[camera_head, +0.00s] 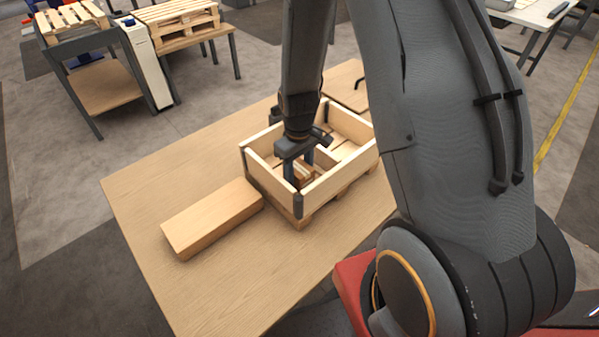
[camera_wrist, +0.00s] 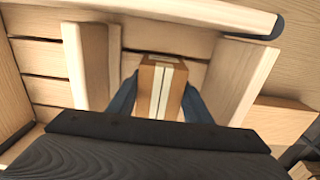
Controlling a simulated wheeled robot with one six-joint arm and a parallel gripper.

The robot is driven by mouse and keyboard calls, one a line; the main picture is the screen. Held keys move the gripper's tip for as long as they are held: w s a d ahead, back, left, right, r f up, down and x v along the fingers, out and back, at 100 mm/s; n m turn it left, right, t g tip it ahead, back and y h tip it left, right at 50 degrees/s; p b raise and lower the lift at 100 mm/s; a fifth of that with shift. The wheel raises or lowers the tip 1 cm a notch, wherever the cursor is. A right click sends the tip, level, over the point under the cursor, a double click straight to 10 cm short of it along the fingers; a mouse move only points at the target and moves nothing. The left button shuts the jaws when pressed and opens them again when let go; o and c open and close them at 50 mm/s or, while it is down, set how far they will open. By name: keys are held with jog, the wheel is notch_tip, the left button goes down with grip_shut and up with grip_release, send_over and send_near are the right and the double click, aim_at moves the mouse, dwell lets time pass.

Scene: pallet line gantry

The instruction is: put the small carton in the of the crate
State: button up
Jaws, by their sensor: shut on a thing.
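The small carton (camera_wrist: 160,88) is brown with a pale stripe along its middle. In the wrist view it sits between the two blue-grey fingers of my gripper (camera_wrist: 155,100), which is shut on it. The crate (camera_head: 262,178) is a pale wooden frame with dark corner pieces, on the table. In the head view my gripper (camera_head: 299,172) points down inside the crate's walls, near its front left part. The carton is mostly hidden there. The wrist view shows the crate's slatted floor (camera_wrist: 45,92) and a wall (camera_wrist: 170,10) around it. Whether the carton touches the floor I cannot tell.
A long wooden block (camera_head: 212,217) lies on the table (camera_head: 150,182), close to the crate's left side. An upright board (camera_wrist: 92,65) stands left of the carton in the wrist view. The table's front left is clear. Pallets (camera_head: 180,18) rest on stands behind.

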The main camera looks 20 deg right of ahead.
aim_at(299, 167)
jog(key=o, duration=1.3)
jog(key=shift+f, duration=0.1)
notch_tip(299, 167, up, 11)
jog(key=shift+w+r+b, duration=0.1)
jog(key=shift+r+b, duration=0.05)
jog(key=shift+b, duration=0.85)
jog(key=shift+r, duration=0.55)
jog(key=s+r+m, duration=0.1)
jog(key=s, duration=0.3)
jog(key=s+r+m, duration=0.2)
jog(key=s, duration=0.2)
jog(key=s+r+m, duration=0.1)
jog(key=s, duration=0.3)
jog(key=shift+s+a+r+m+t, duration=0.2)
jog(key=shift+s+m+t, duration=0.1)
jog(key=shift+t, duration=0.1)
